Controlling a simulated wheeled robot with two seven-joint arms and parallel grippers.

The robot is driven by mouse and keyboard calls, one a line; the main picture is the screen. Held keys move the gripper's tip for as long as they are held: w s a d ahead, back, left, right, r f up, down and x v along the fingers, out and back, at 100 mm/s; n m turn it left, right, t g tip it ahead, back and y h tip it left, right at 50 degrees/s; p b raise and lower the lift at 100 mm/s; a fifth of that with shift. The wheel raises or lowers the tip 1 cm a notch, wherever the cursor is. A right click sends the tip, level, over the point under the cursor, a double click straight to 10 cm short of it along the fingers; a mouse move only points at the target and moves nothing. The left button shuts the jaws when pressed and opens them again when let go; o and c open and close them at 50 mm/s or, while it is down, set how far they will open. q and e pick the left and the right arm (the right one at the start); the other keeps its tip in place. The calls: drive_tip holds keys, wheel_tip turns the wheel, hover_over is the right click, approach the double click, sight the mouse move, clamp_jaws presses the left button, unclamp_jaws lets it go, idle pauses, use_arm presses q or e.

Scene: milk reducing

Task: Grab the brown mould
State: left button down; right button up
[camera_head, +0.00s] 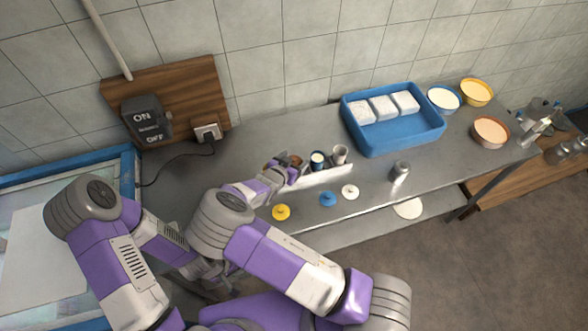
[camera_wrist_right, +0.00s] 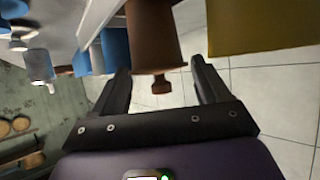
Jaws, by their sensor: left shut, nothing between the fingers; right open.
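The brown mould (camera_wrist_right: 152,38) fills the upper middle of the right wrist view, with its small knob (camera_wrist_right: 162,86) towards me. In the head view the brown mould (camera_head: 296,160) stands in the small rack, partly hidden by my right gripper. My right gripper (camera_head: 287,173) is open; in the wrist view its fingers (camera_wrist_right: 162,88) lie on either side of the knob, with visible gaps. My left gripper (camera_head: 208,268) is low at the left, shut and empty, partly hidden by my right arm.
Beside the brown mould stand a blue mould (camera_head: 317,160) and a pale mould (camera_head: 340,154). A yellow mould (camera_wrist_right: 262,25) is close on the other side. Yellow (camera_head: 281,212), blue (camera_head: 327,199) and white (camera_head: 350,192) discs lie in front. A blue tray (camera_head: 400,143) stands behind.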

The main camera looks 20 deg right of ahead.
drive_tip(key=shift+w+d+f, duration=0.2)
drive_tip(key=shift+w+d, duration=0.05)
drive_tip(key=shift+w, duration=0.05)
drive_tip(key=shift+c, duration=0.2)
drive_tip(key=c, duration=1.1)
drive_tip(key=shift+r, duration=0.2)
